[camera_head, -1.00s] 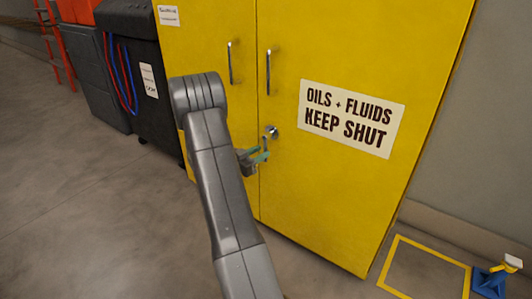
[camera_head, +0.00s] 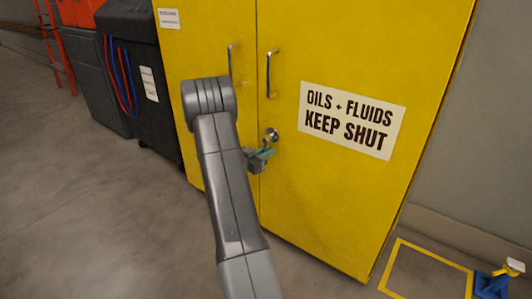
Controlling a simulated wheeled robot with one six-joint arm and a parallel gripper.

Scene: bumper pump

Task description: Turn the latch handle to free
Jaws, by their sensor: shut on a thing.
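The latch (camera_head: 271,134) is a small round metal fitting on the right door of the yellow cabinet (camera_head: 340,210), below the door handles and near the seam. My gripper (camera_head: 264,153), with greenish fingertips, is at the latch, just below its round fitting. It is shut on the latch handle, which is mostly hidden between the fingers. I cannot make out the handle's exact angle. My grey arm covers part of the left door.
Two upright door handles (camera_head: 269,75) are above the latch. A sign (camera_head: 352,121) reads "OILS + FLUIDS KEEP SHUT". Dark bins with red and blue hoses (camera_head: 122,75) stand at left. A blue object (camera_head: 490,283) is at lower right by a yellow floor outline. The floor at left is clear.

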